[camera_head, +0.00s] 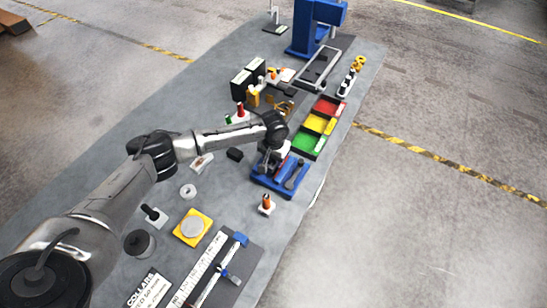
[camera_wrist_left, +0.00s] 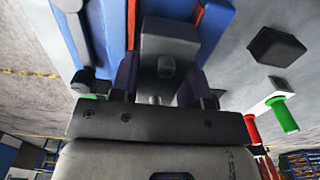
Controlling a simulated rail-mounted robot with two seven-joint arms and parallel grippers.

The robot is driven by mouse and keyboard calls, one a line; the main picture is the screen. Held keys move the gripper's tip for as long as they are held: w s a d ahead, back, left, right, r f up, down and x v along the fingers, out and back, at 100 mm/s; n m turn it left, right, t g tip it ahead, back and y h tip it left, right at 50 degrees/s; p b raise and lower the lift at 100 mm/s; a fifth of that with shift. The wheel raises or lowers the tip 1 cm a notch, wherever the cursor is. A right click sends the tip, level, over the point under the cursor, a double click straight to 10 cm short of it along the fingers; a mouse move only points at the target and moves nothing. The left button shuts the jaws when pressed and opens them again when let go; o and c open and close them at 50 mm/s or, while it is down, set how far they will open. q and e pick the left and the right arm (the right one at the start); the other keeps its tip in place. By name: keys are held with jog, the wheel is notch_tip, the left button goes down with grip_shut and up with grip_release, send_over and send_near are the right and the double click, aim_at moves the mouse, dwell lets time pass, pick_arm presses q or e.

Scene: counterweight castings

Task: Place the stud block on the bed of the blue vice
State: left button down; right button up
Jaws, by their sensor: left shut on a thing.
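My left gripper (camera_head: 268,160) is over the low blue vice (camera_head: 262,181) near the table's right side. In the left wrist view, my left gripper (camera_wrist_left: 160,84) is shut on the stud block (camera_wrist_left: 176,36), a grey block with a short round stud on its near face. The blue vice (camera_wrist_left: 215,25) shows behind and on both sides of the block, with red-orange strips beside it. I cannot tell whether the block touches the vice bed. In the head view the gripper and wrist mostly hide the block. My right gripper is in neither view.
Red, yellow and green bins (camera_head: 310,143) stand just behind the vice. A small black block (camera_head: 235,154) lies to its left, and an orange-topped piece (camera_head: 266,203) stands in front. A blue press (camera_head: 303,40) stands at the far end. Red and green pegs (camera_wrist_left: 285,113) show at right.

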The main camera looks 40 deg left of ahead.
pick_arm(q)
jog(key=shift+f, duration=0.1)
jog(key=shift+f, duration=0.35)
jog(key=shift+f, duration=0.15)
jog(key=c, duration=1)
grip_release()
jog(key=o, duration=0.4)
jog(key=shift+s+a+f, duration=0.1)
jog(key=shift+s+a, duration=0.05)
jog(key=shift+a, duration=0.1)
jog(key=shift+d, duration=0.1)
notch_tip(320, 180, up, 14)
jog(key=shift+w+d+f, duration=0.15)
jog(key=shift+w+f, duration=0.05)
jog(key=shift+f, duration=0.05)
